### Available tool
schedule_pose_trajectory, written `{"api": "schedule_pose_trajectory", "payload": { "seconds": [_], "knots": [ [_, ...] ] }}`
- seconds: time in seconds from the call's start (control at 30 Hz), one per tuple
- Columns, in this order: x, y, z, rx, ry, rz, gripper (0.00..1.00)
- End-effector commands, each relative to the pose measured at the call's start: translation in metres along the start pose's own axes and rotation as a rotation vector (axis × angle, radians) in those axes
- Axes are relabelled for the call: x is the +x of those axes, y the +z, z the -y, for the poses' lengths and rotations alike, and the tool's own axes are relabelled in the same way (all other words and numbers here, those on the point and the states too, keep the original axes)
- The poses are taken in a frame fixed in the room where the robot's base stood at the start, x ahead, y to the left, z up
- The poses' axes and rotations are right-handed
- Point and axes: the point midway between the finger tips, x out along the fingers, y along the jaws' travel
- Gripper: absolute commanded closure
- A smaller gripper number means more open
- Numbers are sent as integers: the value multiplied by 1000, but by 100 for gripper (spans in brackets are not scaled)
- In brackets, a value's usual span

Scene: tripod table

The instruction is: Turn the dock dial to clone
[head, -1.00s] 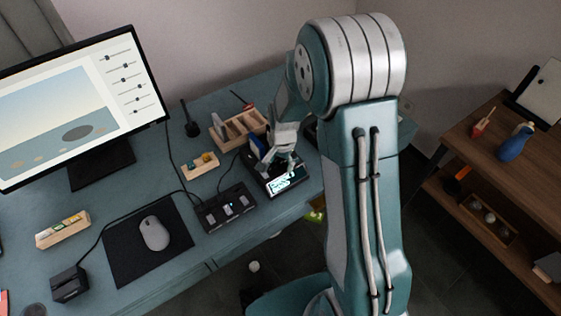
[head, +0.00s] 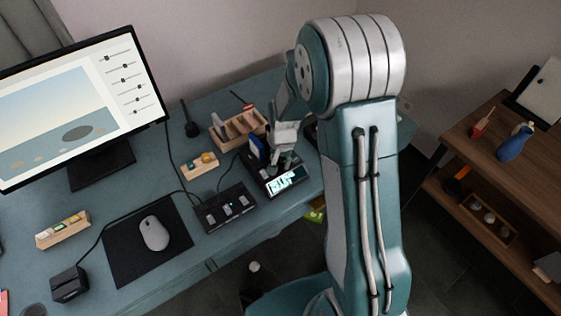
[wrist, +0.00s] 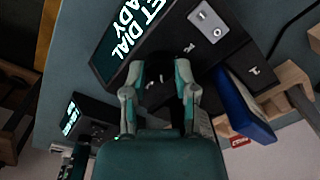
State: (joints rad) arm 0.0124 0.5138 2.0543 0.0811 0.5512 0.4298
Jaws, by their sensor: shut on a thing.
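The black dock (head: 265,183) stands near the desk's front edge, with a lit screen (head: 287,181). In the wrist view the dock (wrist: 172,28) fills the upper middle, and its screen (wrist: 127,30) is partly cut off, with "DIAL" and "ADY" readable. My gripper (wrist: 160,75) reaches down to the dock's face, its two fingers closed around the dark dial (wrist: 158,92), which is mostly hidden between them. Small white marks lie around the dial; its setting cannot be read. In the head view my gripper (head: 281,157) is over the dock, behind the screen.
A blue block-like thing (wrist: 244,106) stands upright at the dock, close to the right finger; it also shows in the head view (head: 257,146). A wooden organiser (head: 238,128) is behind. A black switch box (head: 226,207) sits left of the dock. Another lit device (wrist: 85,117) is lower left.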

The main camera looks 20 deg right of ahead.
Motion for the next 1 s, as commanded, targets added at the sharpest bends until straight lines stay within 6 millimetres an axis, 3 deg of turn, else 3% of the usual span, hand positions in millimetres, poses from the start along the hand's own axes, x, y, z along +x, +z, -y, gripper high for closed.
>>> {"api": "schedule_pose_trajectory", "payload": {
  "seconds": [0.6, 1.0],
  "knots": [
    [2, 0, 0, -548, 0, 29, 100],
    [2, 0, 0, -731, 0, 39, 100]
  ]
}}
